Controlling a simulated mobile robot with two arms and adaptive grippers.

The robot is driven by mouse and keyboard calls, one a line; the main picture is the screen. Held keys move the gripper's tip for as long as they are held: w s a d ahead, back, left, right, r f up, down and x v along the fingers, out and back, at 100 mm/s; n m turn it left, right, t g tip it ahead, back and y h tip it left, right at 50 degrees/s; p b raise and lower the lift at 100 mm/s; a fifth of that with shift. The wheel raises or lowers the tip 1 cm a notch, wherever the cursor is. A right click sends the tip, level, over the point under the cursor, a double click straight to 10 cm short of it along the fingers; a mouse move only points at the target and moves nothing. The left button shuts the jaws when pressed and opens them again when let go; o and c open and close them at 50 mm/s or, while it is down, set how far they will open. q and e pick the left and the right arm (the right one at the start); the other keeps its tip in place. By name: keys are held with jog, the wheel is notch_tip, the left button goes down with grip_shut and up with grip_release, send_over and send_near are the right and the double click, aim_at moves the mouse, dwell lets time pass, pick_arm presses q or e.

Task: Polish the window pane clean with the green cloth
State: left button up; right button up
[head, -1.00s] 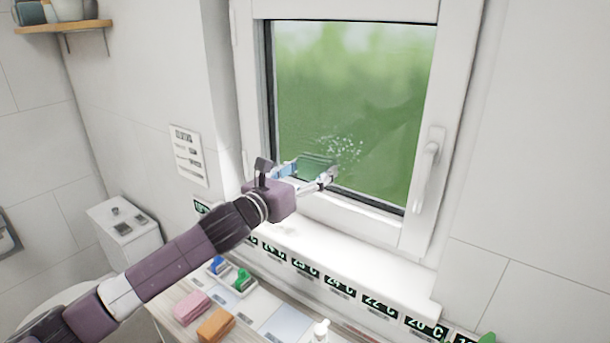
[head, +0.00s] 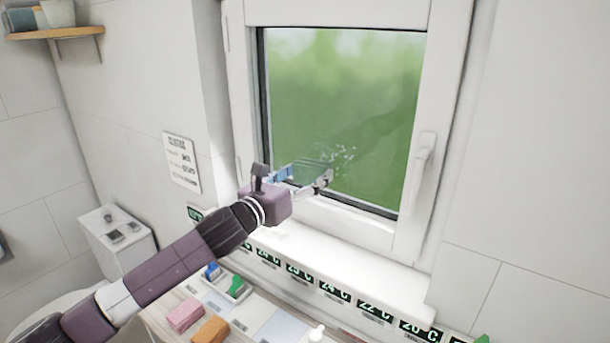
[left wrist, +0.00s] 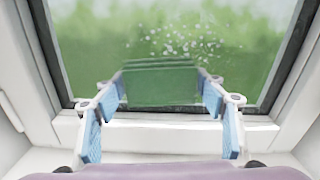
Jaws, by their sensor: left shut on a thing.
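The window pane (head: 345,110) fills the white frame in the head view, with green blur behind it. White specks (head: 343,154) mark its lower middle; they also show in the left wrist view (left wrist: 185,38). My left gripper (head: 302,178) is shut on the green cloth (head: 312,170), at the lower part of the pane. In the left wrist view the cloth (left wrist: 160,85) spans between the blue-padded fingers, just below the specks. I cannot tell whether it touches the glass. My right gripper is not in view.
A white handle (head: 424,155) sits on the window frame's right side. Below the sill (head: 330,252) runs a row of temperature labels. A wall shelf is at upper left.

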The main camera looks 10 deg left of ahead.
pick_arm(q)
jog(key=shift+w+d, duration=0.3)
jog(key=shift+w, duration=0.35)
jog(key=shift+s+d+p, duration=0.15)
jog(key=shift+s+d, duration=0.15)
jog(key=shift+d, duration=0.3)
jog(key=shift+s+d+p, duration=0.2)
jog(key=shift+s+d, duration=0.1)
jog(key=shift+d, duration=0.3)
jog(key=shift+s+d+p, duration=0.15)
jog(key=shift+s+d, duration=0.15)
jog(key=shift+d, duration=0.3)
jog(key=shift+w+r+p, duration=0.1)
jog(key=shift+w+p, duration=0.05)
jog(key=shift+p, duration=0.25)
jog(key=shift+w+a+p, duration=0.2)
jog(key=shift+w+a, duration=0.05)
jog(key=shift+a, duration=0.4)
jog(key=shift+w+a+p, duration=0.2)
jog(key=shift+w+a, duration=0.1)
jog(key=shift+a, duration=0.3)
jog(key=shift+w+a+p, duration=0.2)
jog(key=shift+w+a, duration=0.05)
jog(key=shift+a, duration=0.4)
